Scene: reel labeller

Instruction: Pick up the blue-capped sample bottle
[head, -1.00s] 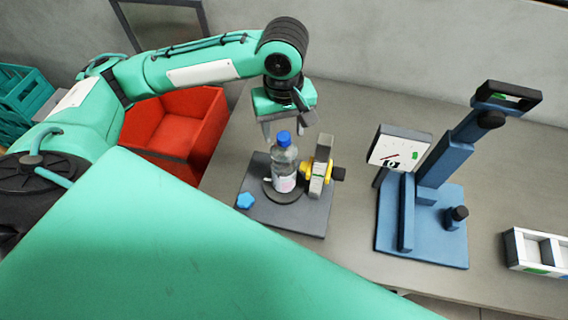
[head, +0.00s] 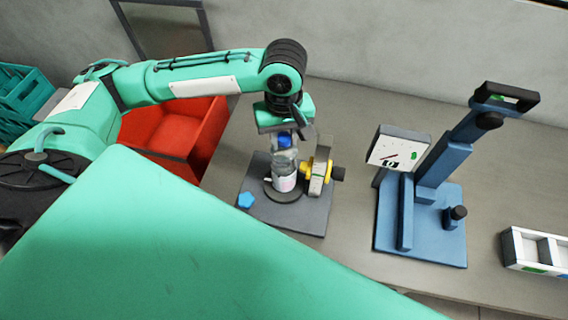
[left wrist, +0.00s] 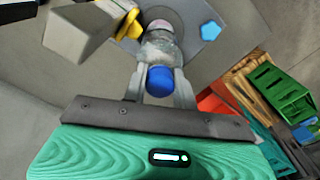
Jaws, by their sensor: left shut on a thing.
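The clear sample bottle (head: 285,170) with a blue cap (head: 284,141) stands upright on the round plate of the grey labeller base (head: 312,215). My left gripper (head: 285,145) has come down over its top and is shut on it, a finger on each side just below the cap. In the left wrist view the bottle (left wrist: 158,45) and its blue cap (left wrist: 160,81) lie between the two fingers of my left gripper (left wrist: 160,88). My right gripper is not in view.
A yellow and grey roller unit (head: 318,172) stands close to the bottle's right. A blue star knob (head: 246,200) is at front left. A blue stand (head: 425,215) and a white tray (head: 537,250) are further right. A red bin (head: 180,125) is behind left.

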